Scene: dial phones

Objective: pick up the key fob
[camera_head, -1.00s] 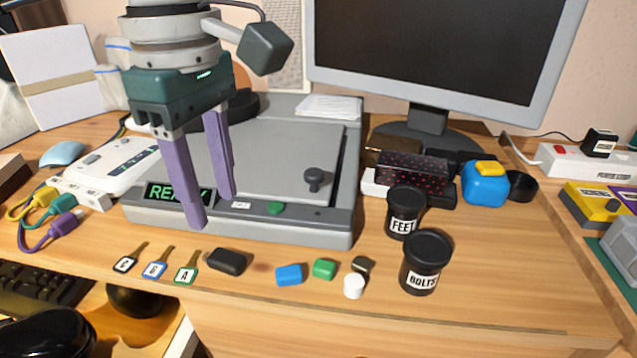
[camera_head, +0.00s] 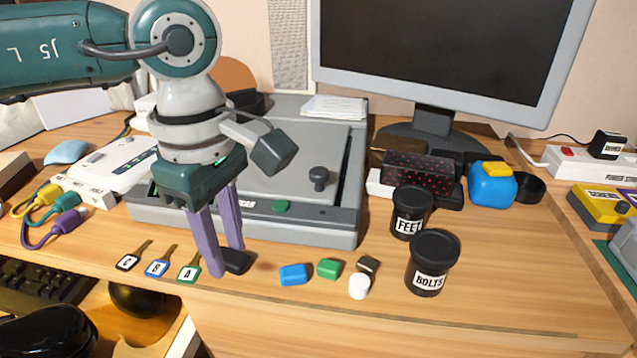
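A small black rounded block, which looks like the key fob (camera_head: 239,264), lies on the wooden desk near its front edge. Its left part is hidden by a purple finger. My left gripper (camera_head: 226,262) reaches down over it from above. Its two purple fingers are apart, with one tip at the fob's left front and the other at its back edge. I cannot tell whether either finger touches it. My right gripper is not in view.
Three tagged keys (camera_head: 157,267) lie just left of the gripper. Blue (camera_head: 294,274), green (camera_head: 329,269) and white (camera_head: 359,287) pieces lie to the right, then black jars (camera_head: 427,265). A grey flat machine (camera_head: 300,232) stands behind. The front right desk is clear.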

